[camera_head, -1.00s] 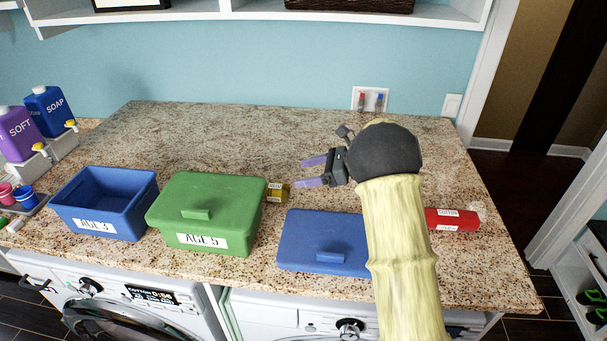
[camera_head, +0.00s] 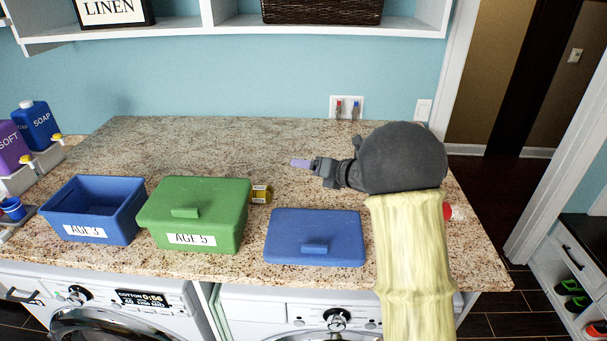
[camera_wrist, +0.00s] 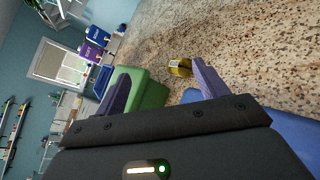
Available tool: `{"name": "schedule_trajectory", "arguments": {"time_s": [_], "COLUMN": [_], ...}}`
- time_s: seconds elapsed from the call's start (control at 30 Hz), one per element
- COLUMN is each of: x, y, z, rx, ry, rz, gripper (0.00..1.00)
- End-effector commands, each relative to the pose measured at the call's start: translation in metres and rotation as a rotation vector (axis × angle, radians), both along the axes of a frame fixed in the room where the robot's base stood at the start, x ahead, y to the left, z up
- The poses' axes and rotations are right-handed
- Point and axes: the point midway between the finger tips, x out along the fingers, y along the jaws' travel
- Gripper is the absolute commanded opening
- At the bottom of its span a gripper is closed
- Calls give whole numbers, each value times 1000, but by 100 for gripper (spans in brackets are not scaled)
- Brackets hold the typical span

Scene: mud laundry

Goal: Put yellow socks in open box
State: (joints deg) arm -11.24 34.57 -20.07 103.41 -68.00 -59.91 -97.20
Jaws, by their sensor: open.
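The yellow socks (camera_head: 260,194), a small roll with a pale label, lie on the counter at the right side of the closed green box. They also show in the wrist view (camera_wrist: 180,67), beyond and between my fingers. The open box is the blue AGE 3 box (camera_head: 97,210) at the left, without a lid and with its visible inside empty. My gripper (camera_head: 300,163) is above the counter, up and right of the socks and apart from them. In the wrist view its two purple fingers (camera_wrist: 158,88) are spread with nothing between them.
The lidded green AGE 5 box (camera_head: 193,213) stands between the open box and the socks. A blue lid (camera_head: 315,238) lies at the counter front. A red roll (camera_head: 455,212) is partly hidden behind my arm. Soap bottles (camera_head: 36,127) stand far left. The back counter is clear.

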Motion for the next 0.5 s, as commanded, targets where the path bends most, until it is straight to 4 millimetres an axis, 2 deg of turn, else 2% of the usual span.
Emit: {"name": "schedule_trajectory", "arguments": {"time_s": [0.17,0.3,0.37,0.47,0.5], "x": [-1,-11,-21,-48,-63], "y": [-25,-53,-68,-94,-103], "z": [-4,-13,-22,-42,-52], "rx": [149,326,433,643,733], "ry": [154,323,420,600,674], "rz": [-233,-482,-621,-880,-989], "gripper": [72,72,72,72,72]}}
